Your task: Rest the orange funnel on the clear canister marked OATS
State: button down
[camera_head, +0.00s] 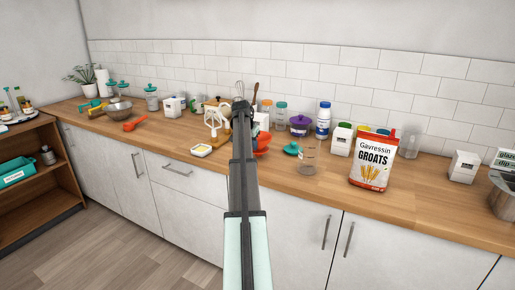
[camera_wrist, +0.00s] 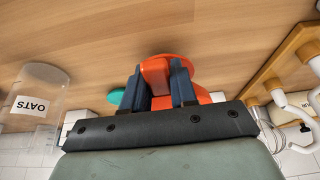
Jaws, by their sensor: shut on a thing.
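The orange funnel shows in the wrist view (camera_wrist: 190,62) between the two dark fingers of my gripper (camera_wrist: 158,80), which is shut on it. In the head view the funnel (camera_head: 262,146) shows partly beside my arm; my arm hides the rest and the fingers. I cannot tell whether it touches the counter. The clear canister marked OATS stands at the left of the wrist view (camera_wrist: 40,82), its label upside down there. In the head view the clear canister (camera_head: 309,160) stands to the right of the funnel, apart from it. Its label is not readable there.
A teal lid (camera_head: 293,148) lies between funnel and canister. A white rack (camera_head: 215,120) and a dish (camera_head: 201,150) stand left of my arm. Jars line the back. The counter front (camera_head: 330,186) is clear.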

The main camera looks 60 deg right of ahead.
jog(key=shift+r, duration=0.5)
jog(key=shift+r, duration=2.85)
jog(key=shift+s, duration=0.1)
jog(key=s+d+r+m, duration=0.1)
jog(key=s+d+r, duration=0.1)
jog(key=s+r, duration=0.4)
jog(key=s+d+r+m, duration=0.1)
jog(key=s+d+r, duration=0.25)
jog(key=s, duration=0.55)
jog(key=s+a+r+m+g, duration=0.1)
jog(key=s+a+r+m, duration=0.1)
jog(key=s+a+r, duration=0.3)
jog(key=shift+s+a+r+g, duration=0.3)
jog(key=shift+s+a, duration=0.2)
jog(key=shift+s, duration=0.6)
jog(key=shift+f, duration=0.3)
